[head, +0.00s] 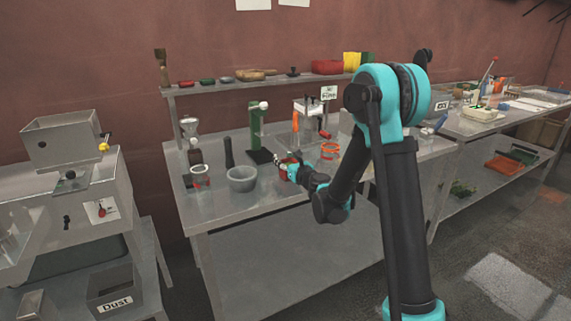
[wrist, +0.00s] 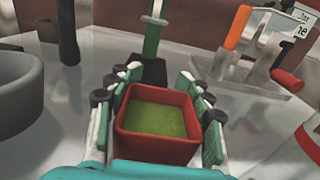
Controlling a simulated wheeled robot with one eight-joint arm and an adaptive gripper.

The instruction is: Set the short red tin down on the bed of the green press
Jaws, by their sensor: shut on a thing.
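The short red tin (wrist: 157,149) is square and open-topped, with green powder inside. My gripper (wrist: 158,115) is shut on it, with finger pads against its left and right sides. In the head view my gripper (head: 286,164) is over the steel bench in front of the green press, and the tin is largely hidden there. The green press (head: 256,128) has an upright green column on a dark base. In the wrist view the press (wrist: 154,35) stands straight beyond the tin, its dark bed (wrist: 151,72) apart from it. Whether the tin touches the bench is unclear.
A grey mortar (head: 241,180) and a dark pestle (head: 228,152) stand left of the press. A steel device with an orange handle (wrist: 238,28) and red grip stands to the right. Another red-rimmed container (head: 329,150) is right of my gripper. A shelf (head: 230,87) runs behind.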

